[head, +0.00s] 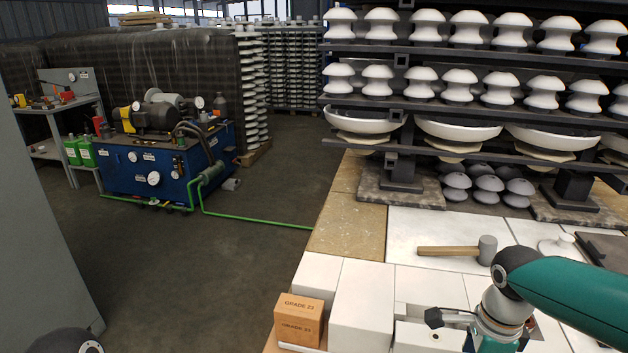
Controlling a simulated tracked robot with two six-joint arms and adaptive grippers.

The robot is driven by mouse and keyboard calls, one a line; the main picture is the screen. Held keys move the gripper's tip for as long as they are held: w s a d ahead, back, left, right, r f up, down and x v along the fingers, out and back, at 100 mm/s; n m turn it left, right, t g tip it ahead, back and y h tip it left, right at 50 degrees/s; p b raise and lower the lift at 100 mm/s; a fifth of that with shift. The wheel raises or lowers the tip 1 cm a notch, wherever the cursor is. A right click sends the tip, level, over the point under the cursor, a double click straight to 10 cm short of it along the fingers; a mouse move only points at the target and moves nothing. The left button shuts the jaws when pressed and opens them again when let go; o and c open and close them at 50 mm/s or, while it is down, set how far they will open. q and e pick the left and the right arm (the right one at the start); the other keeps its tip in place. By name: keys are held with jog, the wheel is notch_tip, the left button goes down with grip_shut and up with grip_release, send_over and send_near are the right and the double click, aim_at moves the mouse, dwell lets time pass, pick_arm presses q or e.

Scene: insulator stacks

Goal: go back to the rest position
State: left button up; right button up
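My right arm enters from the right edge as a thick teal link with a dark round joint. It bends down to a silver and teal wrist part at the bottom edge, over the front of the pale work surface (440,232). The fingers of my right gripper do not show. Of my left arm, only a dark rounded part shows at the bottom left edge, and my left gripper is out of view. Whether either gripper holds anything cannot be seen.
A wooden-handled mallet (462,251) lies on the surface left of my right arm's joint. A "GRADE 23" box (299,319) stands beside white blocks (361,305). Insulator racks (470,105) rise behind. A blue hydraulic unit (150,170) stands left, with open floor (215,275) between.

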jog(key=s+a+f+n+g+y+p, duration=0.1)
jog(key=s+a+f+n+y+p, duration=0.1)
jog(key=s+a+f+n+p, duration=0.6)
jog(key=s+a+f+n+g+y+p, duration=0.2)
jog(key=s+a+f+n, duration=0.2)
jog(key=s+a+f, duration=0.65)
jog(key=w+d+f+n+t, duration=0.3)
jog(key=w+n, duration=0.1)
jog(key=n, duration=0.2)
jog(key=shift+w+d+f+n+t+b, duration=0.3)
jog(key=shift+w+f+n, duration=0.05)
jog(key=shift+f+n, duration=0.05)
